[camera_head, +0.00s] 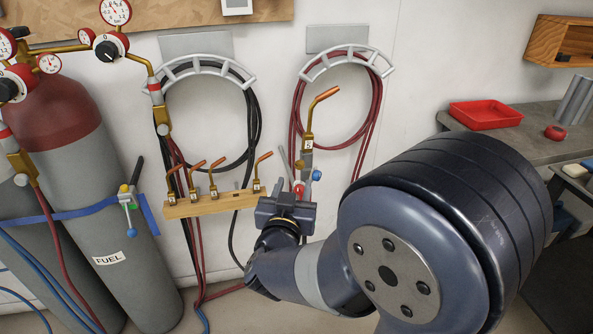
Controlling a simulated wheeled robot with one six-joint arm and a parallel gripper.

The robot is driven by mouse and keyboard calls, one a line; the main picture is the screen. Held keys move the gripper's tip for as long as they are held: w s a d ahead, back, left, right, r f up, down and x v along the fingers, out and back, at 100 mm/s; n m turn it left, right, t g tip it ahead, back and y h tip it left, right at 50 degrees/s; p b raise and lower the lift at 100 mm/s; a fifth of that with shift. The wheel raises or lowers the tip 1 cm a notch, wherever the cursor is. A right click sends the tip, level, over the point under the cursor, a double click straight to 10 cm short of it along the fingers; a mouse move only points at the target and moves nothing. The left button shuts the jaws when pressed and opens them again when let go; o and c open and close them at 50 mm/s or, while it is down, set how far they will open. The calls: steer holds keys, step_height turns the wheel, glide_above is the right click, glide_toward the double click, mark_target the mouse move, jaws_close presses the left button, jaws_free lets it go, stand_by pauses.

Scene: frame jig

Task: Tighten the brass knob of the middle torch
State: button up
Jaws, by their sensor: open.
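A torch (306,162) stands upright by the wall, with a brass fitting (308,143) marked 5 and a bent copper tip (323,94). A blue knob (316,174) and a red part (298,187) show low on it. I cannot make out which part is the brass knob. No row of torches shows, so I cannot tell whether this is the middle one. My gripper (285,203) is open, just below and in front of this torch, seen from behind. It hides the torch's lower end, and its fingertips are hard to make out.
A wooden rack (225,201) left of my gripper holds several brass tips with copper nozzles. Gas cylinders (115,240) with gauges stand at the left. Hoses hang on two wall hooks (345,52). A red tray (485,114) lies on a grey bench (535,140) at the right.

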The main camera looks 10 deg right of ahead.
mark_target(299, 168)
steer(key=x, duration=0.6)
steer(key=shift+w+d, duration=0.1)
steer(key=shift+w, duration=0.1)
steer(key=shift+c, duration=0.5)
jaws_close()
steer(key=shift+f+b, duration=0.15)
steer(key=shift+b, duration=0.3)
